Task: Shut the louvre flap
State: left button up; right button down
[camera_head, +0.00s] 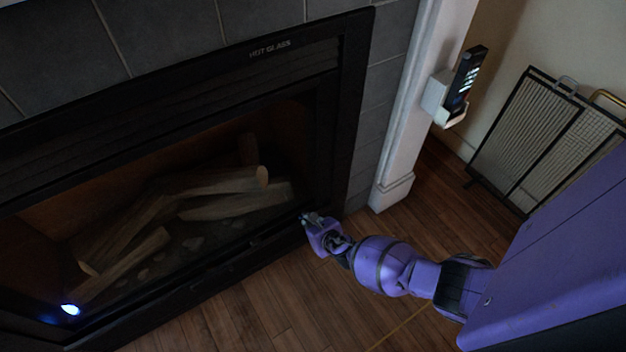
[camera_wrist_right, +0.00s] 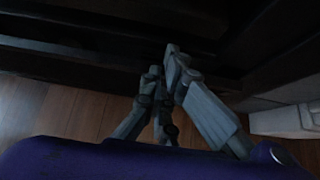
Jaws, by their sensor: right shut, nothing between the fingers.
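The black fireplace (camera_head: 353,90) fills the left of the head view. A dark lower strip (camera_head: 200,300), likely the louvre flap, runs along its base below the glass. Dark horizontal slats (camera_wrist_right: 70,52) cross the top of the right wrist view. How far the flap stands open is too dark to tell. My right gripper (camera_head: 304,217) is shut and empty at the lower right corner of the fireplace front. In the wrist view its fingertips (camera_wrist_right: 164,62) are close together against the dark slats; contact is unclear. My left gripper is not in view.
Logs (camera_head: 225,182) lie behind the glass. A white post (camera_head: 408,120) stands right of the fireplace, with a remote (camera_head: 465,78) in a wall holder. A folding mesh screen (camera_head: 530,135) leans farther right. The wooden floor (camera_head: 265,318) in front is clear.

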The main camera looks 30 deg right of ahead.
jog(key=shift+w, duration=0.4)
jog(key=shift+r, duration=0.15)
